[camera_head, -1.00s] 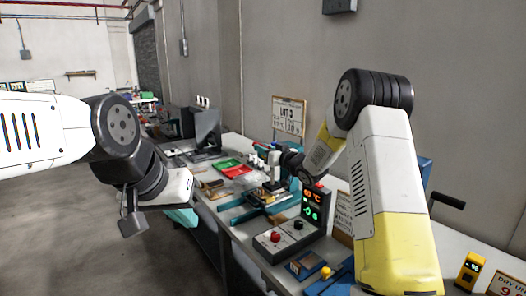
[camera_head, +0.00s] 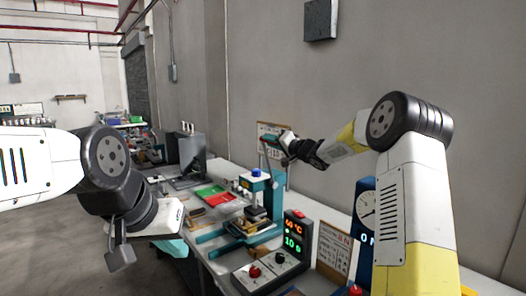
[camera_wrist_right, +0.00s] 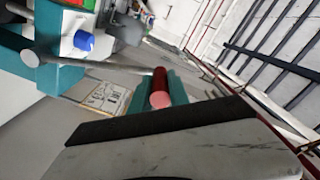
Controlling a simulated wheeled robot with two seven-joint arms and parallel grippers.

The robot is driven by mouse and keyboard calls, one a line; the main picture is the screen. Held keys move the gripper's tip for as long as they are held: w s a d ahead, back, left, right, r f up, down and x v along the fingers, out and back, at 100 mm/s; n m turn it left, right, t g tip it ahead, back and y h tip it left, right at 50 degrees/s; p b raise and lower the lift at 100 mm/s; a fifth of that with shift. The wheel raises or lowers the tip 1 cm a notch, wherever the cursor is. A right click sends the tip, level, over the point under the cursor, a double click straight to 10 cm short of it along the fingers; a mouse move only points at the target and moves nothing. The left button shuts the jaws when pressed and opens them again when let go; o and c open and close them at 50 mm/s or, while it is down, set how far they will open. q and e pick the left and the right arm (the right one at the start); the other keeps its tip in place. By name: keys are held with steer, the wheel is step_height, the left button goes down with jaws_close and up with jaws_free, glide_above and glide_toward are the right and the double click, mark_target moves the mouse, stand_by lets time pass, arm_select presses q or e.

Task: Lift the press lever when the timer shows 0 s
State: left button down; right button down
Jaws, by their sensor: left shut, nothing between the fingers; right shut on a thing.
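The teal and white press (camera_head: 258,187) with a blue knob stands on the bench in the head view. In the right wrist view, its blue knob (camera_wrist_right: 84,40) and a grey rod appear, with the red lever grip (camera_wrist_right: 160,82) between teal pieces. My right gripper (camera_head: 288,143) is shut on the lever, raised above the press; its fingers partly hide the contact. The timer box (camera_head: 294,240) shows 60 °C in red and what looks like 10 s in green. My left gripper (camera_head: 120,255) is shut and empty, off the bench at the left.
A control box (camera_head: 272,269) with a red and a black knob sits before the timer. A dial gauge (camera_head: 366,207) and a sign (camera_head: 333,247) stand to its right. Open floor lies left.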

steer(key=w+d+m, duration=0.4)
steer(key=w+d, duration=0.2)
steer(key=d, duration=0.2)
steer(key=shift+d+r, duration=0.25)
steer(key=shift+r, duration=0.1)
steer(key=shift+d, duration=0.1)
steer(key=c, duration=1.3)
jaws_free()
steer(key=shift+w+f, duration=0.1)
steer(key=shift+o, duration=0.2)
steer(key=v, duration=0.7)
steer(key=shift+s, duration=0.35)
steer(key=shift+d, duration=0.15)
